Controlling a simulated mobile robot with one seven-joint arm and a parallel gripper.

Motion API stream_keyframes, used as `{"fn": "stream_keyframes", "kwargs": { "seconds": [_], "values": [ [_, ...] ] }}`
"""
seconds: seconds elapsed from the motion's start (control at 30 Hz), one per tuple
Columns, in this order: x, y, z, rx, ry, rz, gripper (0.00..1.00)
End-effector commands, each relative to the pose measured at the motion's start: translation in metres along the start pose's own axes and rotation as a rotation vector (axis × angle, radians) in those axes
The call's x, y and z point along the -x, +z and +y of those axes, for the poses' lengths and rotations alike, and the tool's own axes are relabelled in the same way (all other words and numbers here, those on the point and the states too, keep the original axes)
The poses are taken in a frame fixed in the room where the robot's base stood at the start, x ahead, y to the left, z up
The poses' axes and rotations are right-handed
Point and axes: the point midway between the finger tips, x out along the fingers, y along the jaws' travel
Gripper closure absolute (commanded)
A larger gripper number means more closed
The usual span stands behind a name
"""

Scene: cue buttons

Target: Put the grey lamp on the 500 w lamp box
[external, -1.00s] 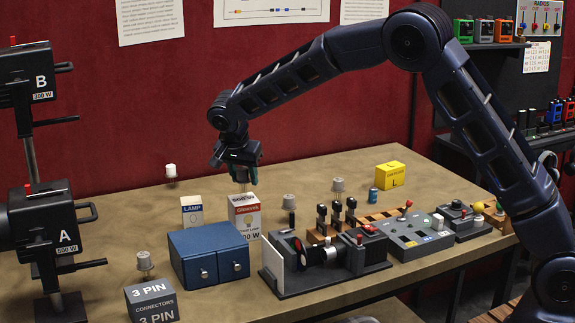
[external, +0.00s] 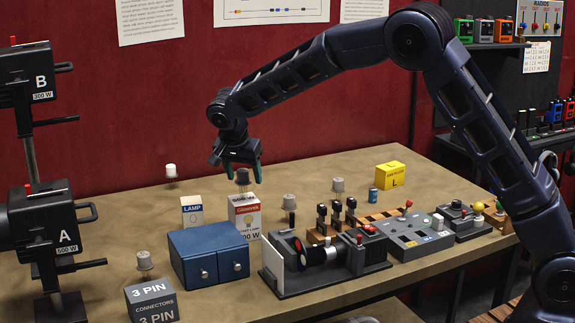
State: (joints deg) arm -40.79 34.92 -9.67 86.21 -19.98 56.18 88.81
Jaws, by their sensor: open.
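The 500 W lamp box (external: 245,217) is white with a red label and stands on the table behind the blue drawer unit. Other greyish lamps stand at the front left (external: 145,261), right of the box (external: 289,201) and farther back (external: 338,185).
A second lamp box (external: 192,210) stands close on the left. The blue drawer unit (external: 208,257) is in front, with a dark device (external: 325,260) to its right. A white lamp (external: 170,171) is at the back left. The table behind the boxes is mostly clear.

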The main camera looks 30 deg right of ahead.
Motion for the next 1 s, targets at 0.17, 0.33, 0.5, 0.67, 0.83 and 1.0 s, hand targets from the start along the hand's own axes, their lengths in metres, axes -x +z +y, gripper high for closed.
{"fn": "stream_keyframes", "kwargs": {
  "seconds": [0.17, 0.33, 0.5, 0.67, 0.83, 1.0],
  "values": [
    [0.033, 0.0, -0.001, 0.0, -0.004, 0.0, 0.4],
    [0.066, 0.0, -0.001, 0.0, -0.003, 0.0, 0.4],
    [0.092, 0.0, -0.001, 0.001, -0.002, 0.0, 0.4],
    [0.106, 0.001, 0.0, 0.001, 0.0, 0.0, 0.4],
    [0.111, 0.0, 0.0, 0.001, -0.001, 0.0, 0.4],
    [0.113, -0.005, 0.006, 0.004, -0.002, -0.005, 0.4]
  ]
}}
